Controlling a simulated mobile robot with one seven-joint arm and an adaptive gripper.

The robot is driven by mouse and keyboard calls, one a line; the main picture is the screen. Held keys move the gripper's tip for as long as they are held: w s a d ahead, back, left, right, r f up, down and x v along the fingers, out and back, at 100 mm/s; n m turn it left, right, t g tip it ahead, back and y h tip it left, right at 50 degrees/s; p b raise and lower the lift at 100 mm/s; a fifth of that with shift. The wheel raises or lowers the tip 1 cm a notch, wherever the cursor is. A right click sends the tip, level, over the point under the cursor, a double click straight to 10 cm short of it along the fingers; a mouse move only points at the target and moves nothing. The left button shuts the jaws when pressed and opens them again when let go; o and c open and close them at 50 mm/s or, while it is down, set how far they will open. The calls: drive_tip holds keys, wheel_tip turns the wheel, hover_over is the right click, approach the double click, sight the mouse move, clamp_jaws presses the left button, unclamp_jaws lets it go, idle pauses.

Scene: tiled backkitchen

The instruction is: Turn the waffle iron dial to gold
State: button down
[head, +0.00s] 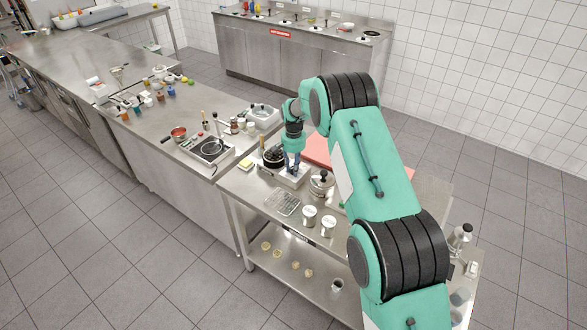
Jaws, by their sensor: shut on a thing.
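The waffle iron (273,157) has a dark round plate part and a pale base. It stands on the steel table, left of my arm. My gripper (291,170) points down at the right side of the iron, over its pale base. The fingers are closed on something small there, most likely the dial. The dial is hidden by the fingers or too small to make out, so its setting and any gold mark cannot be read.
A lidded pot (322,182) stands close right of the gripper. A wire rack (282,202) and two pale canisters (309,215) are in front. A red board (318,150) lies behind. A yellow sponge (245,164) is at the left, with the long steel counter (160,150) beyond.

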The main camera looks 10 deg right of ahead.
drive_tip(key=c, duration=1.4)
unclamp_jaws()
drive_tip(key=shift+r, duration=0.1)
wheel_tip(320, 180, up, 12)
